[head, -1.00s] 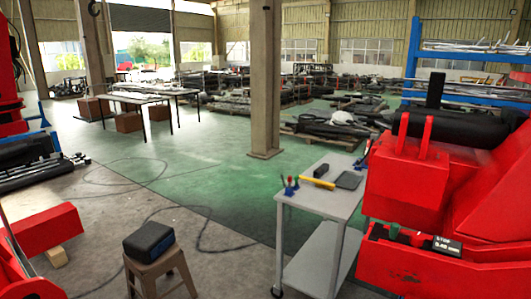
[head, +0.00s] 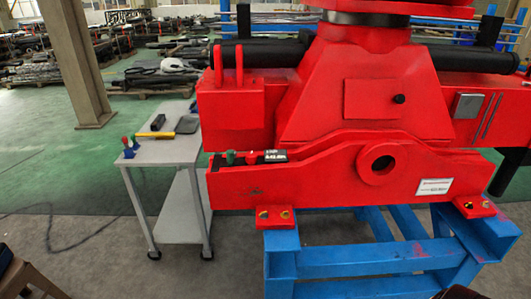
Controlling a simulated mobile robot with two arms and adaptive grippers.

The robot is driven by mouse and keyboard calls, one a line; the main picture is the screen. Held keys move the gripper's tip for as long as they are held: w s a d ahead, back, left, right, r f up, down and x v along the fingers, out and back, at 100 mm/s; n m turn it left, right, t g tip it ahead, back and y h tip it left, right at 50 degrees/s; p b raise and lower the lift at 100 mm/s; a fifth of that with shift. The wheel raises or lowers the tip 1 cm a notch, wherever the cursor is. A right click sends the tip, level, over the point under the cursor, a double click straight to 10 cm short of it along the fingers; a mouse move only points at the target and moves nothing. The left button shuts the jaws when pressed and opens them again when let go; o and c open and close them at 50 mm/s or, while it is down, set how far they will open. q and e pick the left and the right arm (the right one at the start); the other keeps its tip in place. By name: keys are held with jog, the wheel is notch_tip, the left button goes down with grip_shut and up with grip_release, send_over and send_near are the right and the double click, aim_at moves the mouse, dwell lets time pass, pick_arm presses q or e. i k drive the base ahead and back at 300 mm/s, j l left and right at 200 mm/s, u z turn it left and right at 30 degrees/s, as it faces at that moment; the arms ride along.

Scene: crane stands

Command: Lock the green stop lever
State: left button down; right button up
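The green stop lever (head: 231,156) is a small green knob at the left end of the red crane base, in the gap between the upper and lower red parts. At this distance I cannot tell the lever's position. Neither of my grippers is in view.
The red crane (head: 370,110) stands on a blue steel stand (head: 365,262). A grey trolley (head: 170,150) with a yellow-handled tool and other items is to its left.

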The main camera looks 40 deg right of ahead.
aim_at(231, 154)
jog(key=z, duration=0.9)
